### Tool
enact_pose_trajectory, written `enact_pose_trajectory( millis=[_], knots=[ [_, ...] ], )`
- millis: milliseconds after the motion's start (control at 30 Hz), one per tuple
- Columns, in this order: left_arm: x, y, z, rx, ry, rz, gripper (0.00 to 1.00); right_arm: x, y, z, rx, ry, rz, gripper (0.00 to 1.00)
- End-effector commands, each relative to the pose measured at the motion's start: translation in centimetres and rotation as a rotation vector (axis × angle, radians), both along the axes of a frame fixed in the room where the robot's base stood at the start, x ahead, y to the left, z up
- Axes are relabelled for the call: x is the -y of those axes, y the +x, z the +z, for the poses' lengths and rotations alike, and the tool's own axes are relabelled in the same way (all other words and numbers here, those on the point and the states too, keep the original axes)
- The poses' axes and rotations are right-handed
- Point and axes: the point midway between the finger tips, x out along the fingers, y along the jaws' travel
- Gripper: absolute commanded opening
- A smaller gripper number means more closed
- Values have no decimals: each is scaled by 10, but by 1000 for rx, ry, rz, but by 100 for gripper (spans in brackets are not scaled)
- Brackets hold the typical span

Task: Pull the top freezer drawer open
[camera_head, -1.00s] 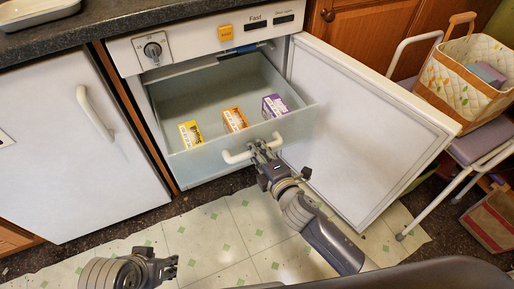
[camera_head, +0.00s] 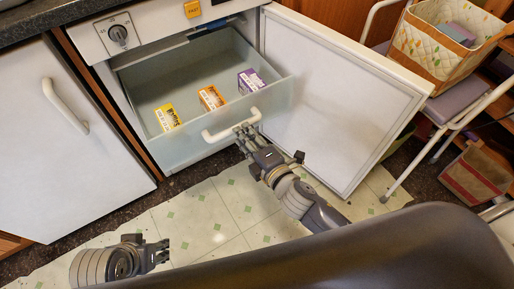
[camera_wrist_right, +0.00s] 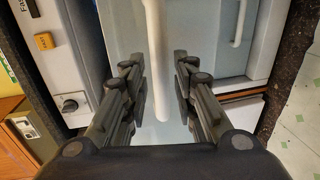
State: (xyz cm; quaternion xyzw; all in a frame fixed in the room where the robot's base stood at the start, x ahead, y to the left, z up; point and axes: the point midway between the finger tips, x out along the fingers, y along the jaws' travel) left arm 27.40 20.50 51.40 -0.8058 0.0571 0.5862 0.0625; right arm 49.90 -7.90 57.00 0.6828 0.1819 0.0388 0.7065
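The top freezer drawer (camera_head: 210,95) is pulled out of the white freezer, with its translucent front forward. Its white bar handle (camera_head: 232,127) is fully visible in the head view and also shows in the right wrist view (camera_wrist_right: 154,45). My right gripper (camera_head: 241,129) is just in front of the handle. In the right wrist view its fingers (camera_wrist_right: 156,80) are apart, one on each side of the handle in the picture, not clamped on it. My left gripper (camera_head: 165,252) hangs low at the left over the floor, away from the drawer; its finger opening is unclear.
Yellow (camera_head: 168,117), orange (camera_head: 211,97) and purple (camera_head: 250,80) boxes lie in the drawer. The open freezer door (camera_head: 335,95) stands right of it. A chair with a basket (camera_head: 440,45) is farther right. A closed white cabinet (camera_head: 65,145) is left.

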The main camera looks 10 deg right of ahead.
Motion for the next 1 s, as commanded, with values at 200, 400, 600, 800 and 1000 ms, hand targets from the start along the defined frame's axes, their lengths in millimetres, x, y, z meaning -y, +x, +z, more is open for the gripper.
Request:
enact_pose_trajectory(
  millis=[200,400,600,800,1000],
  knots=[
    [0,0,0,0,0,0,40,12,-38,7,-1,1,0,26],
    [0,0,0,0,0,0,40,19,-57,12,0,1,-1,26],
    [0,0,0,0,0,0,40,21,-64,14,2,0,-1,26],
    [0,0,0,0,0,0,40,21,-64,15,2,1,0,26],
    [0,0,0,0,0,0,40,21,-64,14,1,0,0,26]
  ],
)
